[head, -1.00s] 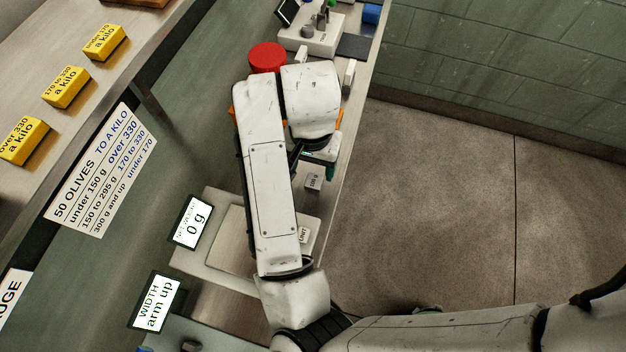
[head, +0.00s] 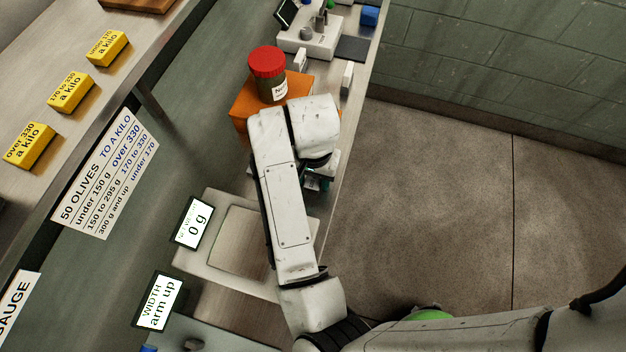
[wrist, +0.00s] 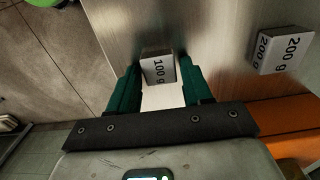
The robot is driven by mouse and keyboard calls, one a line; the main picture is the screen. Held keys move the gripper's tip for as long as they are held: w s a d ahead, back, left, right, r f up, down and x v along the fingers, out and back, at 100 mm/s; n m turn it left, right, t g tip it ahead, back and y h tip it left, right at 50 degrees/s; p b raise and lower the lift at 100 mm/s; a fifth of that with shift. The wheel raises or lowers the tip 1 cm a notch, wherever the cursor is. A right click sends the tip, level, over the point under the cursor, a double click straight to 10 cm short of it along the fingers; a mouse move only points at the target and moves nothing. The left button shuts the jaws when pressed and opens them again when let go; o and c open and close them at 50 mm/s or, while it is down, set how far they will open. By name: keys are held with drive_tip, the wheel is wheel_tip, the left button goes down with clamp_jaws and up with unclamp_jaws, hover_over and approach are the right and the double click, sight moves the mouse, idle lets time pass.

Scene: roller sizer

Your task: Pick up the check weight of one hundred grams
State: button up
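The 100 g check weight (wrist: 158,69) is a small pale grey block with black lettering. In the wrist view it stands on the metal bench (wrist: 215,45), near the bench edge. My gripper (wrist: 161,82) has two green fingers spread apart, with the weight lined up in the gap between their tips. A little space shows at each side of the block, and I cannot tell how far the tips reach down beside it. In the head view my arm hides the weight and most of my gripper (head: 318,180).
A larger 200 g weight (wrist: 283,50) stands to the right in the wrist view, near an orange box (wrist: 275,122). In the head view a red-lidded jar (head: 270,85) stands on the orange box (head: 243,105). A scale (head: 245,240) reads 0 g.

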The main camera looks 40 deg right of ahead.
drive_tip(key=c, duration=0.8)
drive_tip(key=shift+r, duration=0.15)
